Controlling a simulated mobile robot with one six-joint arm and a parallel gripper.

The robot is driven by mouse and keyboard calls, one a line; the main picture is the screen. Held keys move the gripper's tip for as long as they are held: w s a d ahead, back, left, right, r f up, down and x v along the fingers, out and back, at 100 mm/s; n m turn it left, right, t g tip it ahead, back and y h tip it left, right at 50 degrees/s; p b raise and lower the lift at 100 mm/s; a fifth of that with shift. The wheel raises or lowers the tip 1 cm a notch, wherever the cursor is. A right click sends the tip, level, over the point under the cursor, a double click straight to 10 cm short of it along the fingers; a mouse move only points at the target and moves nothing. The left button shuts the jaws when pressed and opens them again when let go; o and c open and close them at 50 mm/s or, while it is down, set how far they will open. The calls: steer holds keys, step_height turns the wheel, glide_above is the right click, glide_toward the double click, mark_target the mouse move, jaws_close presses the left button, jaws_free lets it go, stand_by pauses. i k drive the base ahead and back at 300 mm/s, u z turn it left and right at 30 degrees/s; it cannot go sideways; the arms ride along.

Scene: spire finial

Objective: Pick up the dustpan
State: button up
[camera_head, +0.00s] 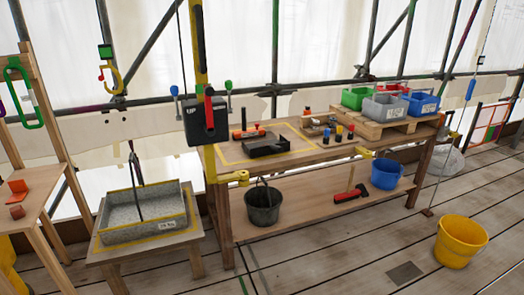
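A flat black open-topped piece (267,146) lies on the left part of the wooden workbench, inside a yellow outline. It looks like the dustpan, but it is too small to be sure. My gripper is not in view, and nothing is seen touching the black piece.
The workbench (330,150) carries small bottles and a pallet with green, grey and blue bins (385,107). A dark bucket (263,205), a red-and-black tool (351,194) and a blue bucket (386,174) are on its lower shelf. A yellow bucket (459,242) stands on the plank floor.

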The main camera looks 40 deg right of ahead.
mark_target(260, 148)
steer(key=z, duration=0.1)
steer(key=i, duration=0.95)
steer(key=u, duration=0.05)
